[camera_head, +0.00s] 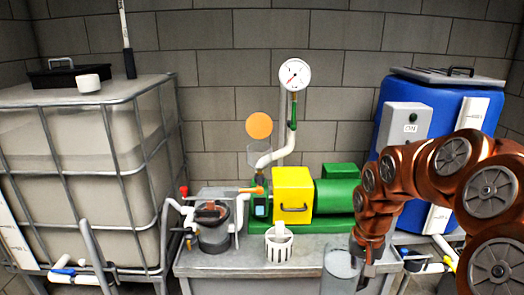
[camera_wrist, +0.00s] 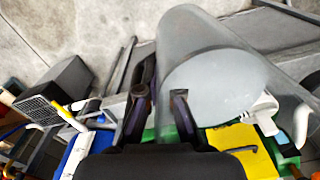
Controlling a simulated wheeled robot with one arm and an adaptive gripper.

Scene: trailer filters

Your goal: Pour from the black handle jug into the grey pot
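A clear grey-tinted cylindrical jug (camera_head: 339,268) is at the bottom of the head view, by the bench's front edge; its lower end is cut off. In the wrist view the jug (camera_wrist: 225,85) fills the upper middle, just beyond my fingers. A dark strip between the fingers may be its black handle. My gripper (camera_head: 367,272) is directly right of the jug in the head view. In the wrist view its fingers (camera_wrist: 160,97) stand apart beside the jug wall; whether they clamp the handle is unclear. The grey pot (camera_head: 214,240) stands on the bench at left, apart from the jug.
A white slotted basket (camera_head: 279,246) stands on the bench (camera_head: 240,266) between pot and jug. Behind are a yellow box (camera_head: 293,196), a green pump (camera_head: 338,196) and a pipe with gauge (camera_head: 295,75). A caged tank (camera_head: 75,150) is left, a blue barrel (camera_head: 440,105) right.

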